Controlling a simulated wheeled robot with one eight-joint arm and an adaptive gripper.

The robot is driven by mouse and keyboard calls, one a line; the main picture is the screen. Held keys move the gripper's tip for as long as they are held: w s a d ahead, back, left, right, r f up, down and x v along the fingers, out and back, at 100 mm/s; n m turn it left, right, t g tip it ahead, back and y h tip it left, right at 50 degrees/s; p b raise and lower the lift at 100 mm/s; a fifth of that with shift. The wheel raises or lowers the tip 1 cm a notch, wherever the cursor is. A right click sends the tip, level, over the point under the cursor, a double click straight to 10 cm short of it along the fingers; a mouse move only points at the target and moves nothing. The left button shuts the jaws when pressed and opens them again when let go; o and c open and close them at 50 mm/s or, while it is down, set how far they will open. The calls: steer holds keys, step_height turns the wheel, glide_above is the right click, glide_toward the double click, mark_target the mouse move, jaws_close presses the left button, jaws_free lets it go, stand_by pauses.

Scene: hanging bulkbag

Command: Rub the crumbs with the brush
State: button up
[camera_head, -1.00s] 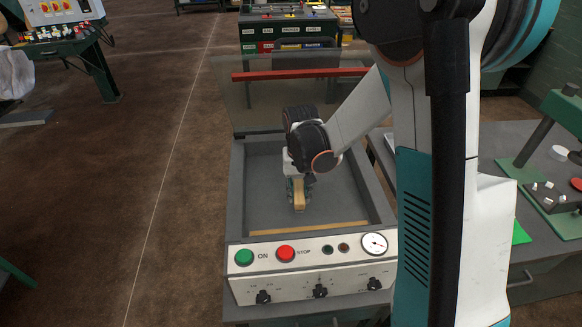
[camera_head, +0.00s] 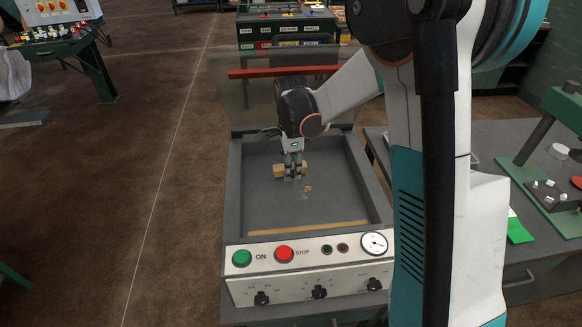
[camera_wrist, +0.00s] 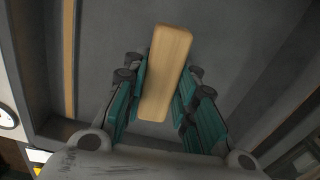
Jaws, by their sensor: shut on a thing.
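The brush shows as a pale wooden block (camera_head: 279,171) in the head view, held crosswise near the back of the grey recessed tray of the machine. In the wrist view the wooden block (camera_wrist: 166,75) stands between the teal finger pads. My gripper (camera_head: 293,172) is shut on the brush and points down into the tray; its fingers also show in the wrist view (camera_wrist: 155,105). The crumbs (camera_head: 307,191) are a small tan patch on the tray floor, just to the front right of the brush. I cannot tell whether the brush touches the floor.
The tray (camera_head: 235,195) has raised walls, a wooden strip (camera_head: 308,228) along its front and a raised clear lid with a red bar (camera_head: 283,72) behind. A control panel (camera_head: 310,255) is in front. A bench with a green press (camera_head: 545,150) stands right.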

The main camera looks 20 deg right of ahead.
steer(key=b, duration=0.4)
glide_above(291, 194)
steer(key=shift+w+f, duration=0.15)
steer(key=shift+f, duration=2.85)
steer(key=shift+f+b, duration=0.55)
steer(key=shift+f, duration=0.4)
